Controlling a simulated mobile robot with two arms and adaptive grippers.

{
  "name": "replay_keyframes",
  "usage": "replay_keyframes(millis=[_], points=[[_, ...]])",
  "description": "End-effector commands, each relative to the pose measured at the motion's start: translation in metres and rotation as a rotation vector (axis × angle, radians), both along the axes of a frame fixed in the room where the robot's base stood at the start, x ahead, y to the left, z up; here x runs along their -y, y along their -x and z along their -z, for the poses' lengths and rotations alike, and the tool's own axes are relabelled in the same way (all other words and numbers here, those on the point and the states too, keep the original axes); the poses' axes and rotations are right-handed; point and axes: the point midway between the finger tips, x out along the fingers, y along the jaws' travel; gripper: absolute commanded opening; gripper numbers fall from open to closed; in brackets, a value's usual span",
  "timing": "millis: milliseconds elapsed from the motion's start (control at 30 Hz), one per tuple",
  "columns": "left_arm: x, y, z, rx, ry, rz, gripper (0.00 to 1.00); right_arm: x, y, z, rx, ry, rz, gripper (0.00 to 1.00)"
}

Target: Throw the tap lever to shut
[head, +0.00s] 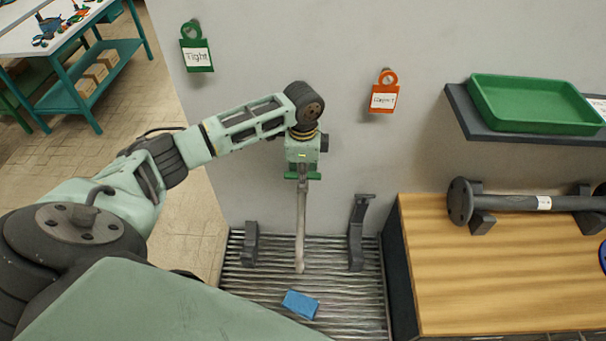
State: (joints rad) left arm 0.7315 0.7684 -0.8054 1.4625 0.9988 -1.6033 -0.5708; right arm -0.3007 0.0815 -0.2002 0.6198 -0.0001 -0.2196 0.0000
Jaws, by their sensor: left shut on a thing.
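My left gripper (302,177) is in front of the grey wall, pointing down. It is shut on the top end of a long, pale grey bar (300,225). The bar hangs nearly upright, its lower end over the ribbed metal grating. I cannot tell whether the bar touches the grating. No tap or tap lever can be made out for certain. A dark pipe with a round end flange (500,203) lies on supports on the wooden bench at right. My right gripper is not in view.
Two dark brackets (251,243) (357,232) stand either side of the bar. A blue block (300,304) lies on the grating (345,300). The wooden bench (490,280) is bare in front. Green "Tight" (197,57) and orange "Reject" (384,100) tags hang on the wall. A green tray (535,108) sits on a shelf.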

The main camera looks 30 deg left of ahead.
Motion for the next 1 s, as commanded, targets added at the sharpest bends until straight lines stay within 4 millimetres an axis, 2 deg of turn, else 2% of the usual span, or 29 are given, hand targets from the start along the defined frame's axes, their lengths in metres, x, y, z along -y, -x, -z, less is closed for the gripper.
replay_keyframes(millis=[533,567,733,1000], points=[[-0.0005,-0.0018,-0.0023,0.006,-0.001,0.031,0.0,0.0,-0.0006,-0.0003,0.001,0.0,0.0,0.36],[-0.0005,-0.0017,-0.0023,0.005,-0.001,0.031,0.2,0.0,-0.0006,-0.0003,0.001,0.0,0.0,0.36],[-0.0004,-0.0012,-0.0015,0.004,0.0,0.029,0.35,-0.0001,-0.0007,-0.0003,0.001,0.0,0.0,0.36],[-0.0001,-0.0005,-0.0007,0.002,0.0,0.027,0.36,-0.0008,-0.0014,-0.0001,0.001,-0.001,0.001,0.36]])
